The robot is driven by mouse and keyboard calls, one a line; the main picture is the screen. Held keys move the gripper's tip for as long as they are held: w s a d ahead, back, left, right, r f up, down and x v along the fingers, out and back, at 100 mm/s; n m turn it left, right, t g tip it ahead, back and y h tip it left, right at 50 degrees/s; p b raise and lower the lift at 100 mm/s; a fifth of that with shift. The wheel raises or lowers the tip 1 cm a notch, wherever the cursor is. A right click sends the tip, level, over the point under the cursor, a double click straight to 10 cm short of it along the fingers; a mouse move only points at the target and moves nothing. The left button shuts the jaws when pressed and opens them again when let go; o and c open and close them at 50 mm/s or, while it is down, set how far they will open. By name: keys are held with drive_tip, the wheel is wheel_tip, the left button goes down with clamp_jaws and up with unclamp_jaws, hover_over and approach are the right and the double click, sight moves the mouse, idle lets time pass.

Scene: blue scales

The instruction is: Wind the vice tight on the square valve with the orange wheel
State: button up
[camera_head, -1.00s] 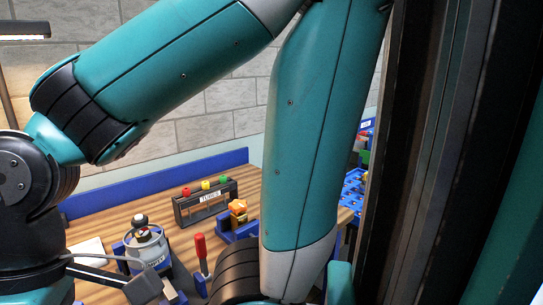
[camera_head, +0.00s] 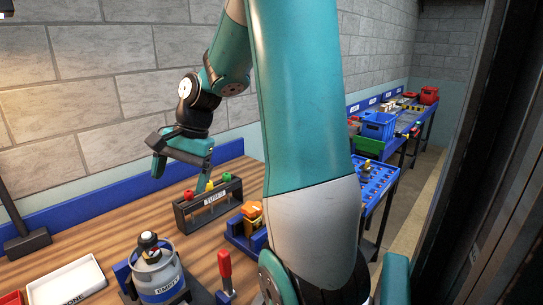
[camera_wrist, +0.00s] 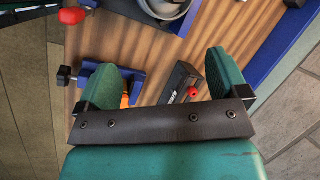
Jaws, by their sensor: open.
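A small blue vice (camera_head: 237,238) stands on the wooden bench, partly hidden by my arm. An orange piece (camera_head: 251,212), likely the valve's wheel, sits at the vice; whether the jaws touch the valve I cannot tell. My gripper (camera_head: 182,172) is open and empty, raised above the back of the bench, up and left of the vice. In the wrist view its two teal fingers stand wide apart. There the vice (camera_wrist: 137,82) shows beside the left finger, partly covered, with a sliver of orange (camera_wrist: 125,99). The valve's body is hidden.
A dark rack (camera_head: 208,204) with red, yellow and green knobs stands behind the vice. A grey can (camera_head: 158,272) marked EMPTY and a red-handled tool (camera_head: 225,265) stand in front. A white tray (camera_head: 66,285) lies left.

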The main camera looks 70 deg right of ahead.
drive_tip(key=s+d+f+m, duration=0.1)
drive_tip(key=s+d+m, duration=0.1)
drive_tip(key=d+m, duration=0.35)
drive_tip(key=s+d+f+m, duration=0.1)
drive_tip(key=s+d+m, duration=0.1)
drive_tip(key=d, duration=0.6)
drive_tip(key=m+t, duration=0.2)
drive_tip(key=m, duration=0.5)
approach(249, 206)
drive_tip(key=shift+g+h, duration=0.3)
drive_tip(key=shift+h, duration=0.2)
drive_tip(key=p+x, duration=0.1)
drive_tip(key=x, duration=0.2)
drive_tip(key=p+x, duration=0.1)
drive_tip(key=x, duration=0.3)
drive_tip(key=a+p+x, duration=0.1)
drive_tip(key=x, duration=0.2)
drive_tip(key=shift+w+a+f, duration=0.1)
drive_tip(key=shift+w+f, duration=0.05)
drive_tip(key=shift+f, duration=0.05)
drive_tip(key=shift+c, duration=0.4)
drive_tip(key=c, duration=1.2)
drive_tip(key=shift+w, duration=0.3)
drive_tip(key=o, duration=1.3)
drive_tip(key=shift+c, duration=0.2)
